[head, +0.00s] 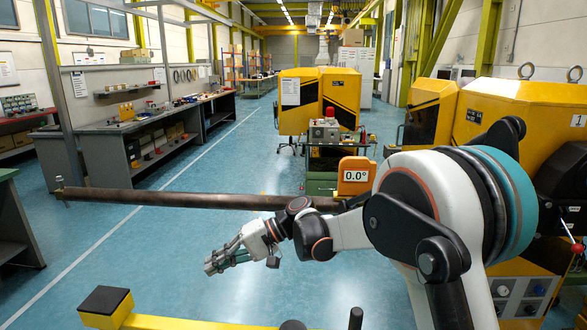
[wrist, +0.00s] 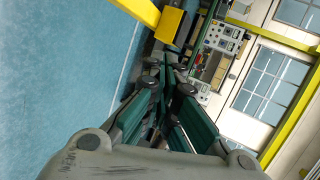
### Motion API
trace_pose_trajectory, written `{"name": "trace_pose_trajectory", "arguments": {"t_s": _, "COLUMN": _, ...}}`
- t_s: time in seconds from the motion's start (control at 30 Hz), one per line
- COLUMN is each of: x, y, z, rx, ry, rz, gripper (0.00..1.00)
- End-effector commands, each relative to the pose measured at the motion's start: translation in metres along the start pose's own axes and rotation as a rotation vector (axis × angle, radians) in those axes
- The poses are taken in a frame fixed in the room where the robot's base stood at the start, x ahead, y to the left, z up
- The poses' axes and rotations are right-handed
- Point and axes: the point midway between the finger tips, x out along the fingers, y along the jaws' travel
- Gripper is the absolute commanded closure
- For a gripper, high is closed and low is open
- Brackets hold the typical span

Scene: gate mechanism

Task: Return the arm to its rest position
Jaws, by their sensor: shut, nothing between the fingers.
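My gripper (head: 211,266) is at the end of my arm, left of centre in the head view, held in the air over the blue floor and pointing left. Its green-padded fingers show in the wrist view (wrist: 168,65), closed together at the tips with nothing between them. The gate bar (head: 190,198), a long brown pole, lies level behind my gripper. Its right end meets an orange box reading 0.0° (head: 355,176). My gripper appears apart from the bar.
A yellow rail with a black-capped post (head: 105,302) stands low in front. Workbenches (head: 150,140) line the left wall. Yellow machines (head: 500,115) stand at the right, beside my arm. Open blue floor (head: 240,165) lies between the benches and machines.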

Motion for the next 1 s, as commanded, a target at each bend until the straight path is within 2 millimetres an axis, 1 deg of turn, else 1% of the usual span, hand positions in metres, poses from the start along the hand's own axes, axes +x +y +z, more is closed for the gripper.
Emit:
{"name": "trace_pose_trajectory", "arguments": {"t_s": 0.03, "x": -0.014, "y": -0.004, "z": 0.008, "rx": 0.004, "ry": 0.028, "rz": 0.036, "gripper": 1.00}}
{"name": "trace_pose_trajectory", "arguments": {"t_s": 0.2, "x": -0.054, "y": -0.007, "z": 0.032, "rx": 0.011, "ry": 0.123, "rz": 0.163, "gripper": 1.00}}
{"name": "trace_pose_trajectory", "arguments": {"t_s": 0.27, "x": -0.068, "y": -0.007, "z": 0.042, "rx": 0.012, "ry": 0.157, "rz": 0.209, "gripper": 1.00}}
{"name": "trace_pose_trajectory", "arguments": {"t_s": 0.47, "x": -0.115, "y": -0.001, "z": 0.082, "rx": 0.012, "ry": 0.264, "rz": 0.361, "gripper": 1.00}}
{"name": "trace_pose_trajectory", "arguments": {"t_s": 0.6, "x": -0.145, "y": 0.007, "z": 0.114, "rx": 0.006, "ry": 0.335, "rz": 0.468, "gripper": 1.00}}
{"name": "trace_pose_trajectory", "arguments": {"t_s": 0.77, "x": -0.178, "y": 0.020, "z": 0.153, "rx": -0.005, "ry": 0.413, "rz": 0.591, "gripper": 1.00}}
{"name": "trace_pose_trajectory", "arguments": {"t_s": 1.0, "x": -0.222, "y": 0.046, "z": 0.216, "rx": -0.031, "ry": 0.521, "rz": 0.776, "gripper": 1.00}}
